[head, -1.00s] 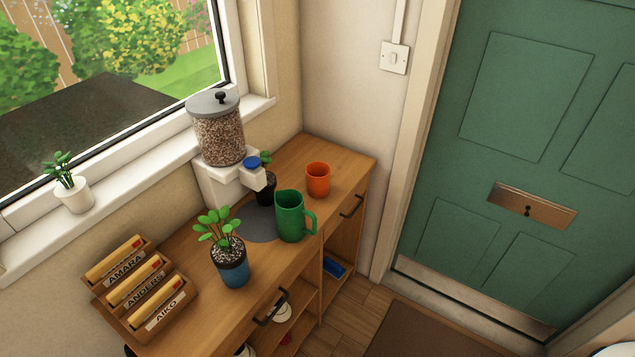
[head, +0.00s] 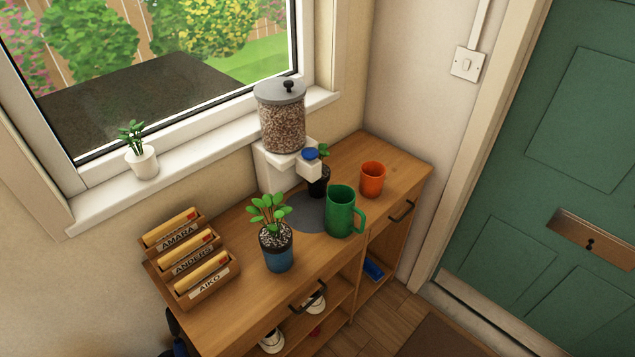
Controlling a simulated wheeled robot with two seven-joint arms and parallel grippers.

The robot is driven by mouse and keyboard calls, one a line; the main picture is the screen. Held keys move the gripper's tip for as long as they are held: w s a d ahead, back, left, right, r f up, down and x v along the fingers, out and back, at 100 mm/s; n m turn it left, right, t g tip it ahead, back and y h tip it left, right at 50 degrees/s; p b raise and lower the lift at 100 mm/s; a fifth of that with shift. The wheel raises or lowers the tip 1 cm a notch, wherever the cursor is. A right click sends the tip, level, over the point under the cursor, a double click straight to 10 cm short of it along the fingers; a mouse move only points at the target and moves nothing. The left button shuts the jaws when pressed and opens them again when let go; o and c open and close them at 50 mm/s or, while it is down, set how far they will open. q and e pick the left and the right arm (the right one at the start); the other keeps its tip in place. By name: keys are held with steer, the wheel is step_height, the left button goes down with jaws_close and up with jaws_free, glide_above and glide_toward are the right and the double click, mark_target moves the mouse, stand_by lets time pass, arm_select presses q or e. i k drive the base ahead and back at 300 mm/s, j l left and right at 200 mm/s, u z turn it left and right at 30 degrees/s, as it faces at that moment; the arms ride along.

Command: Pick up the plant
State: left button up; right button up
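Several potted plants are in the head view. A plant in a blue pot with a dark rim (head: 277,250) stands upright near the front middle of the wooden cabinet top. A small plant in a black pot (head: 319,183) stands behind the green mug, partly hidden by the dispenser's spout. A small plant in a white pot (head: 143,163) stands on the white windowsill at the left. Neither of my grippers shows in the head view.
The wooden cabinet (head: 353,155) also bears a green mug (head: 340,212), an orange cup (head: 372,180), a pellet dispenser (head: 281,125) and a tiered letter rack (head: 205,289). Shoes sit on its lower shelf. A green door (head: 560,180) is at the right.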

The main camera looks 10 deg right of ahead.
mark_target(316, 189)
steer(key=l+u, duration=0.1)
steer(key=u, duration=0.4)
steer(key=i+l+u, duration=0.15)
steer(key=l+u, duration=0.2)
steer(key=l, duration=0.4)
steer(key=l+u, duration=0.35)
steer(key=l, duration=0.45)
steer(key=i, duration=0.05)
